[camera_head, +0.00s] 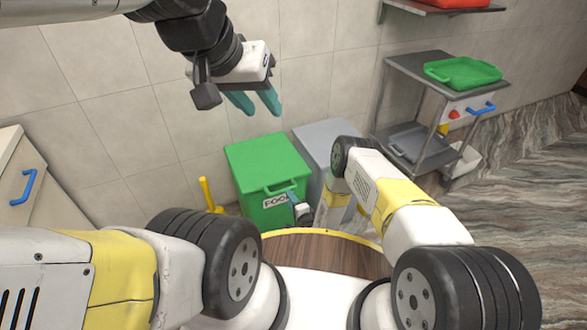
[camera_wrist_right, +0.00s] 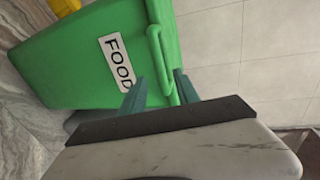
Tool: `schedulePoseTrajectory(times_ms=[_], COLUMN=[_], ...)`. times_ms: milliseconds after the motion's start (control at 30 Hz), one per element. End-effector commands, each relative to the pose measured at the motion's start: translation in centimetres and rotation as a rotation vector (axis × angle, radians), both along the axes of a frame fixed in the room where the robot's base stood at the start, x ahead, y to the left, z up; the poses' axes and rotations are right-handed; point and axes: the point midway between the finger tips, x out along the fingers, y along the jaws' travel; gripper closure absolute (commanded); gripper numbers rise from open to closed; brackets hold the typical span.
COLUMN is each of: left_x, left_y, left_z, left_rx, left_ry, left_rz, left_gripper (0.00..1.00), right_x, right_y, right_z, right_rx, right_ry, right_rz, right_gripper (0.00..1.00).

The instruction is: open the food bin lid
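The green food bin (camera_head: 250,190) stands against the wall, and its lid (camera_head: 262,157) is closed. A green handle (camera_head: 281,187) sticks out at the lid's front edge. The bin's white FOOD label shows in the right wrist view (camera_wrist_right: 116,62), with the handle (camera_wrist_right: 154,52) beside it. My right gripper (camera_head: 291,195) is at the bin's front, just by the handle. In the right wrist view its teal fingers (camera_wrist_right: 158,80) are apart, with the handle's end between or just beyond them; contact cannot be told. My left gripper (camera_head: 264,112) is raised above the bin, open and empty.
A grey bin (camera_head: 325,135) stands right beside the green one, partly behind my right arm. A yellow handle (camera_head: 207,195) rises at its left. A metal trolley (camera_head: 420,75) with a green tray (camera_head: 463,72) stands at the right. A blue-handled cabinet (camera_head: 18,185) is at the left.

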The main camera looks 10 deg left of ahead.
Motion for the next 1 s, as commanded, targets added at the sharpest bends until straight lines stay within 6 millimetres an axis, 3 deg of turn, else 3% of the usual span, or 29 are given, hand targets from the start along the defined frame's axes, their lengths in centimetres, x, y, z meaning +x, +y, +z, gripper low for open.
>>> schedulePoseTrajectory(times_ms=[400, 800, 1000], left_x=[0.0, 0.0, 0.0], left_y=[0.0, 0.0, 0.0], left_z=[0.0, 0.0, 0.0], left_rx=[0.000, 0.000, 0.000], left_ry=[0.000, 0.000, 0.000], left_rz=[0.000, 0.000, 0.000], left_gripper=[0.64, 0.64, 0.64], right_x=[5.0, 5.8, 5.8], right_y=[3.3, 3.8, 3.8], right_z=[-1.2, -1.4, -1.4], right_rx=[-0.004, -0.003, -0.003], right_ry=[-0.001, 0.000, 0.000], right_rz=[0.001, -0.001, -0.001], right_gripper=[0.62, 0.62, 1.00])
